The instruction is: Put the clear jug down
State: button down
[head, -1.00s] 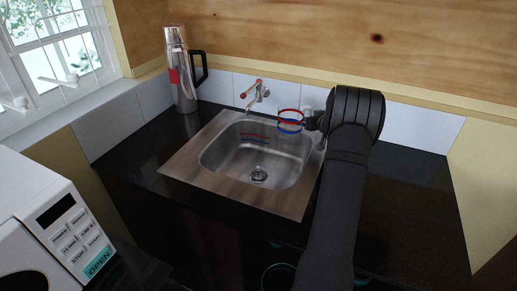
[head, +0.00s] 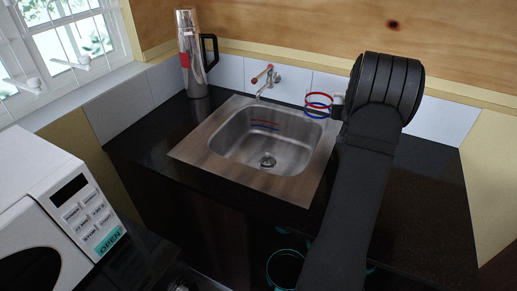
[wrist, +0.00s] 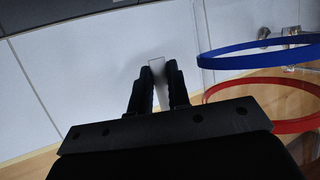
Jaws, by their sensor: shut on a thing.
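The clear jug (head: 318,105) is see-through, with a red band above a blue band. In the head view it shows over the back right corner of the sink, to the right of the tap. I cannot tell whether its base touches anything. My gripper (head: 341,106) is at the jug's right side, partly hidden by my own dark arm. In the wrist view my gripper (wrist: 158,72) is shut on a pale narrow piece, seemingly the jug's handle. The jug (wrist: 262,74) fills the right of that view, its bands blue and red.
The steel sink (head: 222,150) is set in the dark counter (head: 430,190), which looks bare at the right. A red-handled tap (head: 270,79) stands behind the sink. A steel flask (head: 190,60) stands at the back left. A white microwave (head: 50,190) is at the front left.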

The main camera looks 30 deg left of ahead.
jog(key=s+d+m+h, duration=0.1)
jog(key=s+d, duration=0.1)
jog(key=s+d+m+h, duration=0.1)
jog(key=s+d, duration=0.1)
jog(key=s+d+m+h, duration=0.1)
jog(key=s+d, duration=0.1)
jog(key=s, duration=0.1)
jog(key=shift+d+f+t+h, duration=0.2)
jog(key=shift+f+t+h, duration=0.2)
jog(key=s+a+f+n+g+y, duration=0.1)
jog(key=s+a+n+y, duration=0.15)
jog(key=a, duration=1.25)
jog(key=s+a+f+n+g+y, duration=0.1)
jog(key=a+f+n+y, duration=0.15)
jog(key=a, duration=1.25)
jog(key=shift+y, duration=0.3)
jog(key=f, duration=1.3)
jog(key=shift+s+f, duration=0.2)
jog(key=shift+s, duration=0.05)
jog(key=w, duration=0.4)
jog(key=shift+r, duration=0.3)
jog(key=w, duration=0.3)
jog(key=shift+w, duration=0.4)
jog(key=shift+w+f, duration=0.15)
jog(key=shift+f, duration=0.45)
jog(key=shift+f, duration=0.1)
